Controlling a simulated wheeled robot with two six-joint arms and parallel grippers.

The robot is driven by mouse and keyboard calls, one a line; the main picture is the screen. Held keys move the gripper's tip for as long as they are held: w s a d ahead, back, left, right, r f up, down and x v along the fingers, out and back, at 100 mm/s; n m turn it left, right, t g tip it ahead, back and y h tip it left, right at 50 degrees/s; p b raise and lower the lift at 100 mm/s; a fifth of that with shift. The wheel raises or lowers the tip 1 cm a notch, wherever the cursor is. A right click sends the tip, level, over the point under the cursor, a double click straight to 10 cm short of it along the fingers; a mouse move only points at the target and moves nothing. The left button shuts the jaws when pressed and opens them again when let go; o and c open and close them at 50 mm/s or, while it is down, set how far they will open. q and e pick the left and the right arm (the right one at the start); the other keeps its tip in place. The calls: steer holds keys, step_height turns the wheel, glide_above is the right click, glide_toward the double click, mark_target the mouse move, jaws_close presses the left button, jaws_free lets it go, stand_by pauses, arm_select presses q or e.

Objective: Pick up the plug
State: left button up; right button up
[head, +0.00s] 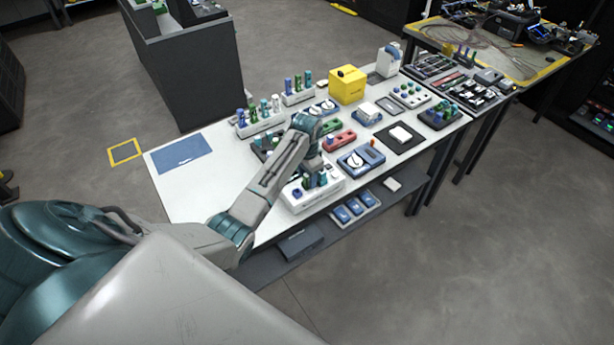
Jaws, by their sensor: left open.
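My left arm reaches in from the lower left over the white workbench (190,205). My left gripper (318,181) points down at a white tray (318,196) near the bench's front edge. The gripper is open, but its fingers are small and partly blend with the small green and blue parts there. A blue ring-shaped part (297,193) sits at the tray's left end. I cannot tell which small part is the plug, or whether the fingers touch anything. My right gripper is not in view.
White racks of coloured cylinders (262,122) stand at the back left. A yellow box (347,84) stands at the back. A blue tray with a white dial (361,161) lies right of my gripper. The bench's left end, with a blue mat (181,153), is clear.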

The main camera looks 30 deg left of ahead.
arm_select(q)
steer(key=c, duration=0.9)
steer(key=shift+c, duration=0.2)
steer(key=shift+r, duration=0.1)
steer(key=shift+r+b, duration=0.25)
steer(key=shift+b, duration=0.1)
step_height(320, 180, up, 2)
steer(key=shift+r+b, duration=0.1)
steer(key=shift+b, duration=0.7)
steer(key=s+d+r, duration=0.1)
steer(key=s+d, duration=0.3)
steer(key=s, duration=0.3)
steer(key=s+d+r+p, duration=0.1)
steer(key=s+d, duration=0.3)
steer(key=s, duration=0.2)
steer(key=shift+s+d, duration=0.15)
steer(key=shift+s, duration=0.2)
steer(key=shift+f, duration=0.1)
